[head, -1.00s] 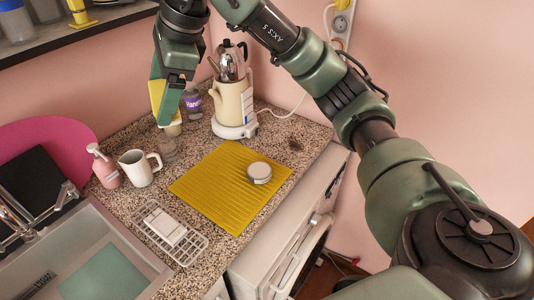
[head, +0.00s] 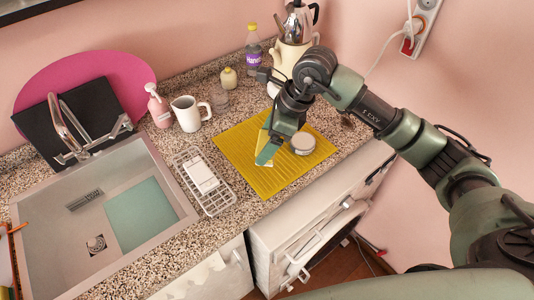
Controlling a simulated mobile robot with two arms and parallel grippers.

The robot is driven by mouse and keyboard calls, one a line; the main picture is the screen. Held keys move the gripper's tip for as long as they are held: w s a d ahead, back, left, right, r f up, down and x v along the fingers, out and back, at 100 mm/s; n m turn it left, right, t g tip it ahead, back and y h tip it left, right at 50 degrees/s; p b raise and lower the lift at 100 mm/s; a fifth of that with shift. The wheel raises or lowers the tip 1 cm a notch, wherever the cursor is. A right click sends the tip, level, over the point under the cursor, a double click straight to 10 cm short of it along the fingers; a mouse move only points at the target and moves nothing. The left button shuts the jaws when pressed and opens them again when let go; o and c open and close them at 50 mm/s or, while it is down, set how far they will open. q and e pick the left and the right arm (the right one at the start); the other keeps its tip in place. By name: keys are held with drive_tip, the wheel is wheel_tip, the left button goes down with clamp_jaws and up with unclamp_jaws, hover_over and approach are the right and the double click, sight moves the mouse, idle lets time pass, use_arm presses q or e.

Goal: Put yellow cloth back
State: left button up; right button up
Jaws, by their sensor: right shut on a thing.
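My right gripper (head: 266,154) is low over the ribbed yellow mat (head: 240,157) on the counter, pointing down. It is shut on a small yellow cloth (head: 262,141), mostly hidden by the green finger. A pale patch shows at the fingertips. I cannot tell whether the held cloth touches the mat. A round grey-white tin (head: 303,144) sits on the mat just right of the gripper. My left gripper is not in view.
A wire rack (head: 213,197) with a white item lies left of the mat, beside the sink (head: 46,226).

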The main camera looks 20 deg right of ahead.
wheel_tip(320, 180, down, 3)
wheel_tip(320, 180, down, 4)
drive_tip(key=shift+p, duration=0.8)
drive_tip(key=shift+f, duration=0.25)
drive_tip(key=o, duration=1.4)
drive_tip(key=shift+r, duration=0.2)
drive_tip(key=shift+d+r+b, duration=0.1)
drive_tip(key=shift+r+b, duration=0.15)
drive_tip(key=shift+b, duration=0.05)
drive_tip(key=b+v, duration=0.3)
drive_tip(key=v, duration=0.8)
drive_tip(key=shift+r, duration=0.2)
